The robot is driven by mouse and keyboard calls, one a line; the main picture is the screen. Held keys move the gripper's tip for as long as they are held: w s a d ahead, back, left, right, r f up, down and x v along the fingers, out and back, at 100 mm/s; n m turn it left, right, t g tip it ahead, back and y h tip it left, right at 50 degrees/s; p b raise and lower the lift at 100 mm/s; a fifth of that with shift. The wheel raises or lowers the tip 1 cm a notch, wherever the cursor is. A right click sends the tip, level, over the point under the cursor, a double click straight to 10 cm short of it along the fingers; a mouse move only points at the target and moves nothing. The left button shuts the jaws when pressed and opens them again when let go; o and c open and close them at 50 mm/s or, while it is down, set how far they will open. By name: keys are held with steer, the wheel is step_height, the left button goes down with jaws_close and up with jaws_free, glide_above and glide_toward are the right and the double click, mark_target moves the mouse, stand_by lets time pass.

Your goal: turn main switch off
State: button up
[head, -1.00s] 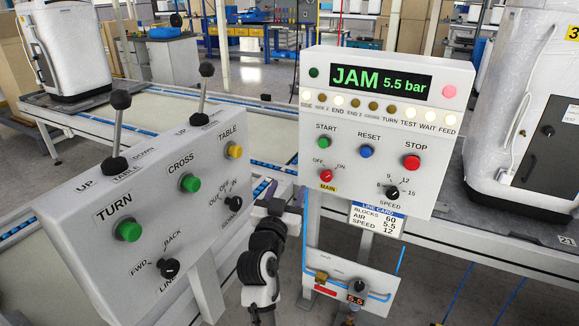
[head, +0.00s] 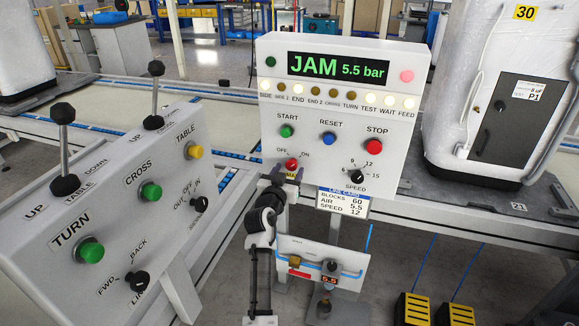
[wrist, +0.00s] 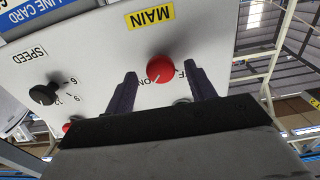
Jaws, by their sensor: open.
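The main switch is a red rotary knob (head: 291,165) low on the left of the white control panel (head: 345,180), between OFF on its left and ON on its right. In the wrist view the red knob (wrist: 161,69) sits by the yellow MAIN label (wrist: 150,16). My gripper (head: 283,175) is just below the knob and partly covers the MAIN label in the head view. In the wrist view my open gripper (wrist: 160,88) has one dark finger on each side of the knob, near the panel face. I cannot tell whether the fingers touch it. The display (head: 345,67) reads JAM 5.5 bar.
A black SPEED knob (head: 357,176) is to the right of the main knob. START (head: 286,131), RESET (head: 329,138) and STOP (head: 376,145) buttons are above. A second grey control box (head: 165,235) with levers stands at left. An air panel (head: 300,258) hangs below.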

steer(key=shift+x, duration=0.9)
steer(key=c, duration=0.9)
steer(key=shift+c, duration=0.2)
